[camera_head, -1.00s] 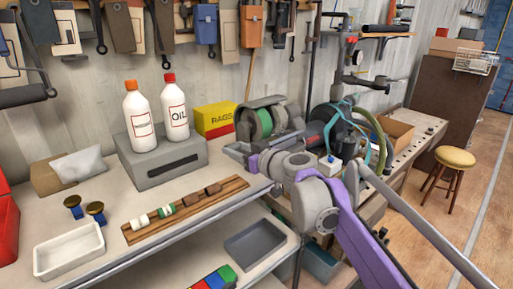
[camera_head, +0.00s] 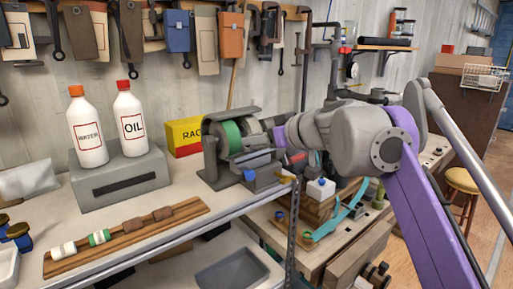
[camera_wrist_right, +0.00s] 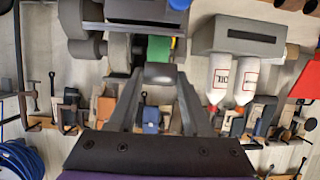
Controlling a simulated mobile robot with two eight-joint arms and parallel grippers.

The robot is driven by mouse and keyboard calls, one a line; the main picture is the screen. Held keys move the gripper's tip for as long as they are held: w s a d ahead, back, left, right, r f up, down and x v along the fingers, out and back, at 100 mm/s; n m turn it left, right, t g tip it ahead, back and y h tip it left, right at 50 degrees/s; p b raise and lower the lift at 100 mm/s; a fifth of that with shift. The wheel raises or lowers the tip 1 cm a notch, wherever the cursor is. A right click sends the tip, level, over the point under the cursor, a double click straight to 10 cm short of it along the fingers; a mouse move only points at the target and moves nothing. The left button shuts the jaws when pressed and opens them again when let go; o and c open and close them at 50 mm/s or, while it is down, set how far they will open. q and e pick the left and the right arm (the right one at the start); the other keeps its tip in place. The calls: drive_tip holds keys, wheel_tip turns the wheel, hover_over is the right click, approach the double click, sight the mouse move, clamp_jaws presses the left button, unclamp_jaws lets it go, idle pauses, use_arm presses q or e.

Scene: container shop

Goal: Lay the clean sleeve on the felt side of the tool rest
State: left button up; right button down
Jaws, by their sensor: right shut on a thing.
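In the head view the right wrist hides the fingertips, just right of the bench grinder (camera_head: 215,160). The grinder's green felt wheel (camera_head: 231,134) faces the front, and it also shows beyond the held piece in the wrist view (camera_wrist_right: 160,48). The tool rest (camera_head: 262,170) is a grey part in front of the wheels. My left gripper is out of view.
A wooden rack (camera_head: 125,236) holds white, green and brown rolls. Water (camera_head: 88,132) and oil (camera_head: 131,122) bottles stand on a grey box (camera_head: 118,181) left of the grinder. A yellow rags box (camera_head: 185,136) is behind. A grey tray (camera_head: 232,270) lies below the bench edge.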

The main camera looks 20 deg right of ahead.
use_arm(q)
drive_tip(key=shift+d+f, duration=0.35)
use_arm(e)
drive_tip(key=shift+d+r, duration=0.1)
drive_tip(key=shift+d, duration=0.15)
use_arm(q)
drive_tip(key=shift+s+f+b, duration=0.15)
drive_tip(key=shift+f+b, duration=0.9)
drive_tip(key=shift+b, duration=0.05)
use_arm(e)
drive_tip(key=shift+w+a+f, duration=0.4)
drive_tip(key=shift+w+f, duration=0.5)
drive_tip(key=shift+w, duration=0.15)
drive_tip(key=shift+w+a+f, duration=0.4)
drive_tip(key=shift+w+f, duration=0.5)
drive_tip(key=shift+w, duration=0.1)
drive_tip(key=shift+w+a+f, duration=0.4)
drive_tip(key=shift+w+f, duration=0.5)
drive_tip(key=shift+w, duration=0.15)
drive_tip(key=shift+c, duration=1.3)
unclamp_jaws()
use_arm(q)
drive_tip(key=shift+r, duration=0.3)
use_arm(e)
drive_tip(key=v, duration=1.1)
